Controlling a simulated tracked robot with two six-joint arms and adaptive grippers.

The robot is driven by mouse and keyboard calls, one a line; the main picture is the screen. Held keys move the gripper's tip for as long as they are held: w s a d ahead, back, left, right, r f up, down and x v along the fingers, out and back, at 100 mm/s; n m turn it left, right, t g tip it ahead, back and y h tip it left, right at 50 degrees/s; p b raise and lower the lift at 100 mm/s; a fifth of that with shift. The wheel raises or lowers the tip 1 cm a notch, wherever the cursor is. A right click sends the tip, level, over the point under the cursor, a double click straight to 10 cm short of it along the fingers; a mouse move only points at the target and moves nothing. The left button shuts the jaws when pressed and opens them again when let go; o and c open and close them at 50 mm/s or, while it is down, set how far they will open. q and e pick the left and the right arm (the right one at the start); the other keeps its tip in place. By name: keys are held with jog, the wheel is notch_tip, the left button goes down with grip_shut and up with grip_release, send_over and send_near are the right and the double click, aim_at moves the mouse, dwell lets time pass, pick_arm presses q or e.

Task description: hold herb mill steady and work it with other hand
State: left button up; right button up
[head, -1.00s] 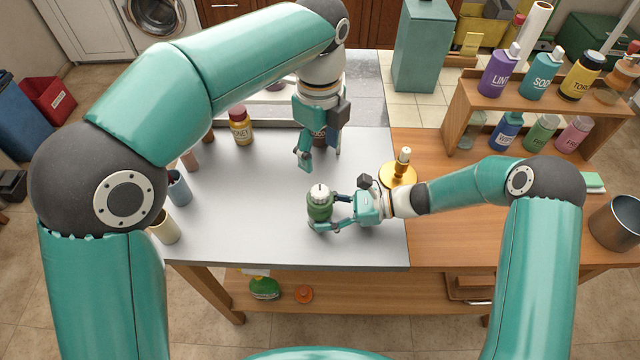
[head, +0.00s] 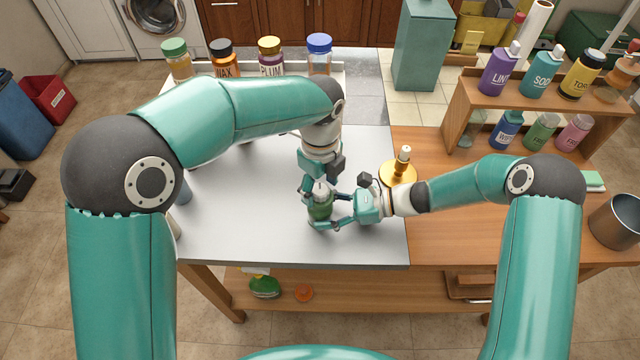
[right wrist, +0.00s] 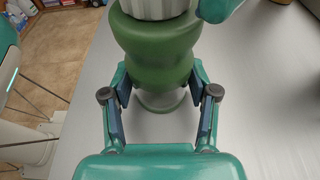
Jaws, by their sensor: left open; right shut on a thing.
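The herb mill (head: 319,209) is a green waisted body with a pale ribbed top, standing upright on the grey tabletop. My right gripper (head: 333,222) comes from the right and is shut around the mill's lower body. In the right wrist view its fingers (right wrist: 161,100) sit on both sides of the green body (right wrist: 158,62). My left gripper (head: 320,190) points down from above, open, with its fingers around the mill's top. In the right wrist view a teal part of it shows beside the pale top (right wrist: 152,8). Whether it touches the top cannot be told.
A brass candle holder (head: 398,172) stands close behind my right gripper. Several jars (head: 270,58) line the back edge, and a wooden bottle rack (head: 535,100) stands at the right. A metal pot (head: 616,222) is at the far right. The grey top's front is clear.

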pick_arm(q)
jog(key=c, duration=1.2)
jog(key=shift+o, duration=0.2)
